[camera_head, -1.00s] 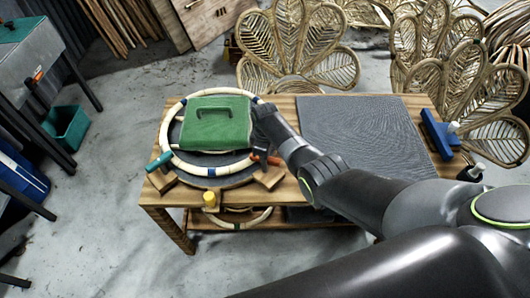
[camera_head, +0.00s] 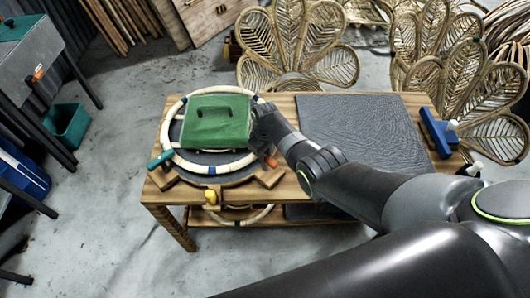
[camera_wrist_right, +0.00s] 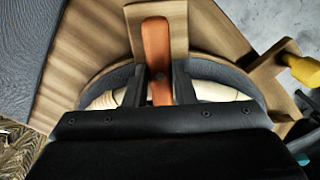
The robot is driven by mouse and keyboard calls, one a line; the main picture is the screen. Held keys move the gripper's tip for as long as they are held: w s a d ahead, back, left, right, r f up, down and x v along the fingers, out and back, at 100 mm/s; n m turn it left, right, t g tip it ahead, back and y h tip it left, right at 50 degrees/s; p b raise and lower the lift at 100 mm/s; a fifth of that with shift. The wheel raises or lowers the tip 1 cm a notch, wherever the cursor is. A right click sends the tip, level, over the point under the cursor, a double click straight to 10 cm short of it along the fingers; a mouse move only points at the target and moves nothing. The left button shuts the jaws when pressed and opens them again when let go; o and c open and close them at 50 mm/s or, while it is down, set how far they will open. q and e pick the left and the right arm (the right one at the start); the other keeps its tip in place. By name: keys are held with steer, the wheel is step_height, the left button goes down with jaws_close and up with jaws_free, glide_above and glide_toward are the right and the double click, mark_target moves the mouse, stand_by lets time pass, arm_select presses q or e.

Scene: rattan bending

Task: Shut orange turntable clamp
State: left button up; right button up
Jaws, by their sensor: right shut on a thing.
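The orange turntable clamp (camera_head: 270,161) is at the right front edge of the round dark turntable (camera_head: 232,177) on the wooden table. In the right wrist view its orange lever (camera_wrist_right: 157,45) stands between my right gripper's two dark fingers (camera_wrist_right: 158,88). My right gripper (camera_head: 264,142) is shut on the lever, and its arm reaches in from the right. The gripper partly hides the clamp in the head view. A pale rattan ring (camera_head: 172,137) with blue bands lies on the turntable around a green block with a handle (camera_head: 216,121). My left gripper is not in view.
A yellow clamp (camera_head: 211,196) is at the turntable's front, and a teal-handled clamp (camera_head: 160,160) at its left. A dark mat (camera_head: 360,135) covers the table's right side. A blue tool (camera_head: 437,133) lies at the right edge. Rattan chair backs (camera_head: 298,45) stand behind.

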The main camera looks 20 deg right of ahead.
steer(key=o, duration=1)
steer(key=shift+r, duration=0.5)
step_height(320, 180, up, 5)
steer(key=shift+f+p, duration=0.15)
steer(key=shift+p, duration=0.45)
step_height(320, 180, up, 12)
steer(key=shift+f+b, duration=0.1)
steer(key=shift+b, duration=0.75)
